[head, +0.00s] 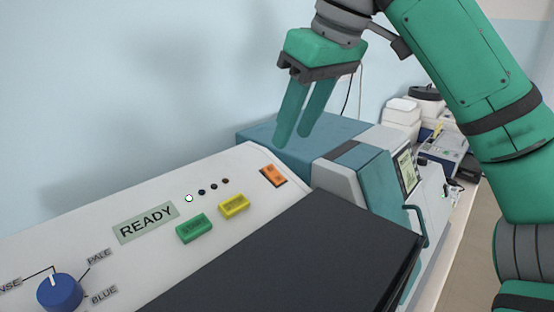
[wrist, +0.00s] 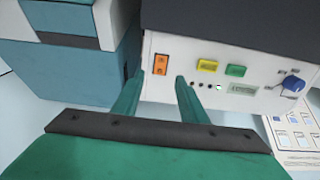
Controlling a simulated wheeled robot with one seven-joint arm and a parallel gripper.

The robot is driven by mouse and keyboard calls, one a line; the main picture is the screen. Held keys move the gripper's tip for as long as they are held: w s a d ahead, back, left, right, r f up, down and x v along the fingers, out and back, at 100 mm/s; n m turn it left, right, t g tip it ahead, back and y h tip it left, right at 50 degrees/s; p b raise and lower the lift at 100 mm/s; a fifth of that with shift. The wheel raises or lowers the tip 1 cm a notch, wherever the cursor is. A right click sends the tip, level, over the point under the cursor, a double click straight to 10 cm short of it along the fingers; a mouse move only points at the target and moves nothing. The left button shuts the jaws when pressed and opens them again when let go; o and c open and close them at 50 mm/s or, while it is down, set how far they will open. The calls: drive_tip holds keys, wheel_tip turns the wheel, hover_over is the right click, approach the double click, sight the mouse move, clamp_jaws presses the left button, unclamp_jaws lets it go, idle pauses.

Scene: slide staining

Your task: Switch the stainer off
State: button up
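The stainer (head: 110,265) is a white machine with a sloping front panel, also seen in the wrist view (wrist: 180,50). Its orange rocker switch (head: 273,174) sits at the panel's far right end; it shows in the wrist view (wrist: 161,64) too. The display (head: 146,222) reads READY, and one small lamp (head: 189,198) is lit beside several dark ones. My gripper (head: 294,140) is above the panel near the orange switch, pointing down, its fingers apart with nothing between them. In the wrist view the fingertips (wrist: 159,80) flank the switch's position, apparently short of touching it.
A green button (head: 194,228), a yellow button (head: 233,206) and a blue knob (head: 60,292) share the panel. A dark cover (head: 300,255) lies in front. A teal and white machine (head: 365,185) stands close on the right. A printed sheet (wrist: 297,135) shows in the wrist view.

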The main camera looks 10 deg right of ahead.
sight(277, 177)
drive_tip(key=x, duration=0.9)
drive_tip(key=shift+s+f, duration=0.1)
drive_tip(key=shift+s, duration=0.1)
